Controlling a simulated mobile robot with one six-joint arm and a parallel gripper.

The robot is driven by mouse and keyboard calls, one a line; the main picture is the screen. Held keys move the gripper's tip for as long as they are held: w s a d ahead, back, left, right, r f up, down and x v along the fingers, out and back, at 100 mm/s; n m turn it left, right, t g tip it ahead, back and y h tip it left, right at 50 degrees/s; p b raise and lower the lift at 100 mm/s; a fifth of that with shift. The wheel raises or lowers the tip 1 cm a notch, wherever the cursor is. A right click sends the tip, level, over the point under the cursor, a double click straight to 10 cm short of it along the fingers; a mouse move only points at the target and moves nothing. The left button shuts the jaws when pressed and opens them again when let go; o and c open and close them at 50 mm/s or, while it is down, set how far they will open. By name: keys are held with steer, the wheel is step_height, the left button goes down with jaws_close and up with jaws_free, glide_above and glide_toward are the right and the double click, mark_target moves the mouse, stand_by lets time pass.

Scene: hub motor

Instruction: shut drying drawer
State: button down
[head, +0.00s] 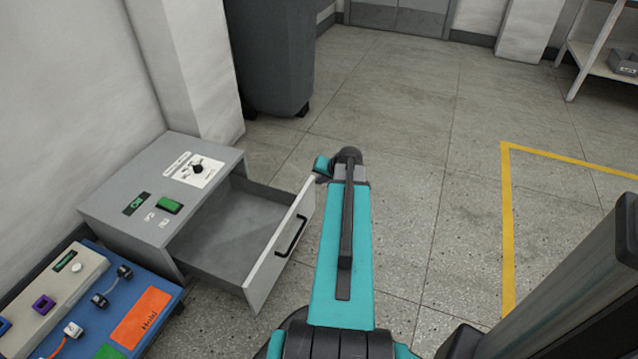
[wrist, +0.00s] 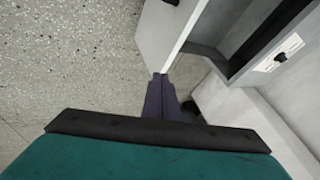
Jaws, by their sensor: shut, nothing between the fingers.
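The drying drawer (head: 238,228) is pulled well out of its grey cabinet (head: 128,192), and its inside looks empty. Its front panel (head: 286,238) carries a black bar handle (head: 291,236). In the wrist view the front panel (wrist: 166,36) stands at the top, with the open drawer and cabinet to its right. My gripper (wrist: 161,80) is shut and empty. Its fingertips appear close to the lower edge of the front panel; I cannot tell whether they touch it. In the head view my arm reaches past the drawer's right side, and the fingers are not clearly visible.
A blue board (head: 150,290) with several small devices stands at the lower left, beside the cabinet. A dark grey bin (head: 272,55) stands behind the cabinet. The floor to the right is open, with a yellow line (head: 508,220). A shelf (head: 600,50) stands at the far right.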

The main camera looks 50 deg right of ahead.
steer(key=shift+m+h, duration=0.4)
steer(key=shift+m, duration=0.1)
steer(key=s+d, duration=0.2)
steer(key=s+d+r, duration=0.1)
steer(key=s+d, duration=0.1)
steer(key=shift+s+b, duration=0.1)
steer(key=shift+b, duration=0.2)
steer(key=shift+f, duration=0.15)
steer(key=w+d+f+b, duration=0.1)
steer(key=w+f+b, duration=0.4)
steer(key=w+f, duration=0.2)
steer(key=shift+w+d+f+b, duration=0.3)
steer(key=shift+w+f+b, duration=0.1)
steer(key=shift+w, duration=0.8)
